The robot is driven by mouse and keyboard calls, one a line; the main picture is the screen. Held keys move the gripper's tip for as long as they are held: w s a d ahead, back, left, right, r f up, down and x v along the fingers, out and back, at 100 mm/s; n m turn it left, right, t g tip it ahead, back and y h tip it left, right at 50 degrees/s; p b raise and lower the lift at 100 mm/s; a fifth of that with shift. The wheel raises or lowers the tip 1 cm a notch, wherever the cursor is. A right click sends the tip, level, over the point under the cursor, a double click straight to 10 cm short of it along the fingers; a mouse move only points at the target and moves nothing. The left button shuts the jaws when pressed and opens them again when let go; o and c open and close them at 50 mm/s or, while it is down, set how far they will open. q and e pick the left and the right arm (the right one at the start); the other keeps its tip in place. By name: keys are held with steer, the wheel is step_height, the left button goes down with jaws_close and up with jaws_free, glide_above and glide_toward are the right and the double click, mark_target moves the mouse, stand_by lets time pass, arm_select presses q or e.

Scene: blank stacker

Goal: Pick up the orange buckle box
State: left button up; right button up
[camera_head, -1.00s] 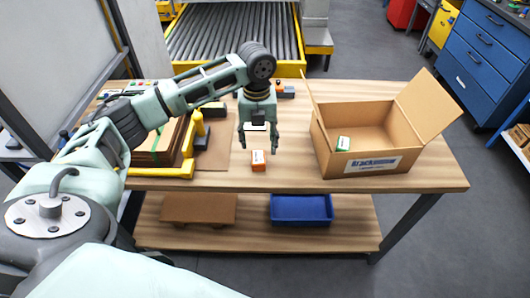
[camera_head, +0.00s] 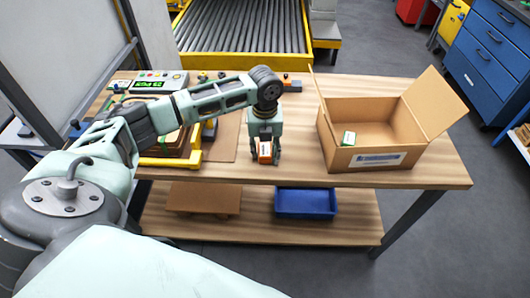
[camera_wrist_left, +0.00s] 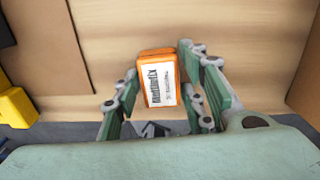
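The orange buckle box (camera_head: 265,152), a small orange carton with a white printed label, stands on the table near its front edge. My left gripper (camera_head: 264,158) is lowered over it, with a finger on either side. In the left wrist view the buckle box (camera_wrist_left: 159,80) is between the two green fingers of the left gripper (camera_wrist_left: 160,75). The fingers are spread and look slightly apart from its sides; any contact low down is hard to tell. My right gripper is not in view.
A yellow-framed stacker (camera_head: 165,162) is at the left under my arm. A blue bin (camera_head: 305,204) sits on the lower shelf.

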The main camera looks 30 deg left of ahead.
arm_select(q)
jaws_close()
